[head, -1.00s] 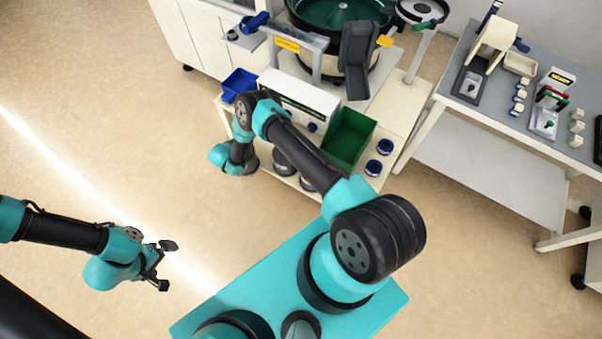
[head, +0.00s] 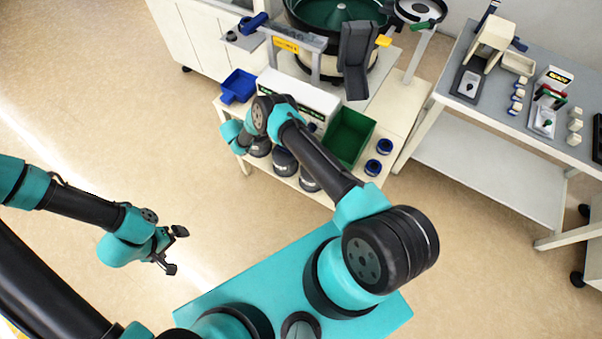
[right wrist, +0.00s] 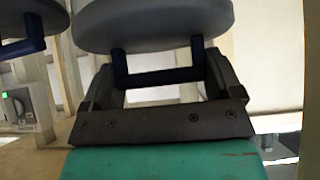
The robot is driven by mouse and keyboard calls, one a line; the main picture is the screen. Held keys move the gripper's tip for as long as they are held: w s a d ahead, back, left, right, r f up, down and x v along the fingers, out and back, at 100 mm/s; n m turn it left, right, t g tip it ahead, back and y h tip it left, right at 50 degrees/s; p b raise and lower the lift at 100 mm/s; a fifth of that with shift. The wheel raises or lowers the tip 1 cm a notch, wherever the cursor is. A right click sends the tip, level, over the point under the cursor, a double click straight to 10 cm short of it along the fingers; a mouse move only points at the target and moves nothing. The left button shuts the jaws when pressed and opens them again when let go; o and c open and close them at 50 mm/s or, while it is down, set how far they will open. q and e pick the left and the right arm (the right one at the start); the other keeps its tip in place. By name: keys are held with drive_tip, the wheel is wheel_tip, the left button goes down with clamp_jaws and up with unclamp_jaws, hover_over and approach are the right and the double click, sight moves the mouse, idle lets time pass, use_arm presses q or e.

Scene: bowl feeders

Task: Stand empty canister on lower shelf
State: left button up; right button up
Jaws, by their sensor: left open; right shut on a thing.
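My right gripper (right wrist: 160,78) is shut on the blue handle of a grey round canister (right wrist: 155,25) in the right wrist view. A second grey canister (right wrist: 20,18) with a blue handle is beside it at upper left. In the head view, dark round canisters (head: 284,162) stand in a row at the lower shelf (head: 330,197) of the feeder bench. The leftmost one (head: 260,149) is right by my right wrist and looks like the held one; whether it touches the shelf cannot be told. My right gripper is hidden there. My left gripper (head: 174,250) is open and empty over the floor.
The bench carries a blue bin (head: 238,86), a green bin (head: 349,137), blue-rimmed round parts (head: 373,168) and a bowl feeder (head: 338,14). A grey-topped table (head: 480,95) with small devices stands at right. The floor at left is clear.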

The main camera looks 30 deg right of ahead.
drive_tip(key=shift+f, duration=2.5)
drive_tip(key=o, duration=1.6)
drive_tip(key=shift+f, duration=0.1)
drive_tip(key=shift+c, duration=0.2)
drive_tip(key=shift+v, duration=0.9)
drive_tip(key=v, duration=1)
drive_tip(key=shift+r, duration=0.25)
